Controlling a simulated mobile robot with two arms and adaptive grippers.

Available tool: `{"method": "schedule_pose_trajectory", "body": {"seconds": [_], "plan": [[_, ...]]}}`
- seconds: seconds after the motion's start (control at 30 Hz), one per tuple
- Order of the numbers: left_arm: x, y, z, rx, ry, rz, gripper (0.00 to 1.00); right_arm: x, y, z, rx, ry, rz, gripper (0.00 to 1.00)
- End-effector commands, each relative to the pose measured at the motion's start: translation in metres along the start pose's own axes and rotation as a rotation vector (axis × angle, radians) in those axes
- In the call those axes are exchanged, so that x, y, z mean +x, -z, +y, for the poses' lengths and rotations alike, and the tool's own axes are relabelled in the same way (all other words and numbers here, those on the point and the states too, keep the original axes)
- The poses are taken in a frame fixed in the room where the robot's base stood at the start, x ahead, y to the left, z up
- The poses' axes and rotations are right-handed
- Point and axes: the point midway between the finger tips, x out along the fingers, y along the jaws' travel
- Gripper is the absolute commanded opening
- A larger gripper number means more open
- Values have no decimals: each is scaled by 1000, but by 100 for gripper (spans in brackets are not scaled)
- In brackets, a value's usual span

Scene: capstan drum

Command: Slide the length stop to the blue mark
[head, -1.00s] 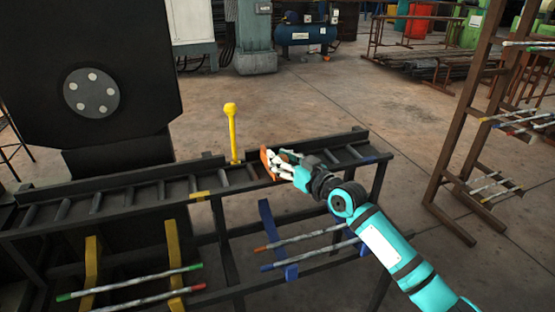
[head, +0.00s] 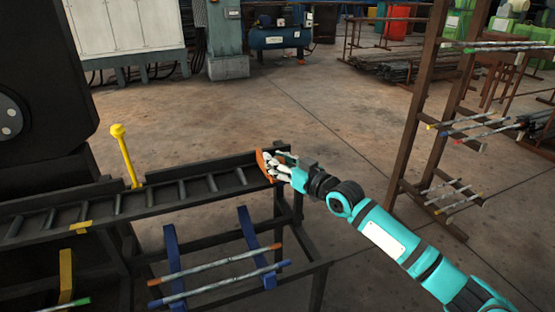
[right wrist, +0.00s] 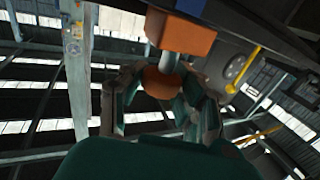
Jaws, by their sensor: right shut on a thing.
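The length stop is an orange piece (head: 264,166) near the right end of the dark roller rail (head: 152,210). In the right wrist view it shows as an orange block (right wrist: 183,34) with a short grey stem and a round orange knob (right wrist: 160,84). My right gripper (head: 279,168) is at the stop, its fingers closed around the knob; it also shows in the right wrist view (right wrist: 162,103). I cannot see the blue mark now; the gripper and stop cover that end of the rail. A yellow mark (head: 80,228) is on the rail's front edge. My left gripper is not in view.
A yellow ball-topped lever (head: 126,158) stands behind the rail, left of the stop. Blue brackets (head: 174,262) below the rail hold rods. A large black machine (head: 45,85) is at left, a brown rack (head: 428,110) at right. Open floor lies behind the rail.

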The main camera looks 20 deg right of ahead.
Motion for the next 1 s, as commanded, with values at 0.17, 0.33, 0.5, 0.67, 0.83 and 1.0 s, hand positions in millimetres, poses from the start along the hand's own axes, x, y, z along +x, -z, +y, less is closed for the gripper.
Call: {"method": "schedule_pose_trajectory", "body": {"seconds": [0.17,0.33,0.5,0.67,0.83,1.0], "plan": [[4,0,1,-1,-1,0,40,-1,-9,-2,5,3,-17,0],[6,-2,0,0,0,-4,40,-1,-9,0,3,1,-18,0],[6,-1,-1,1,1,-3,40,-1,-9,0,1,-1,-19,31],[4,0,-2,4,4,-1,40,-1,-8,0,0,-1,-16,52],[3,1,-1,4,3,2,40,-1,-5,0,0,0,-10,57],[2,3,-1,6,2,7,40,-2,-4,0,0,0,-7,57]]}}
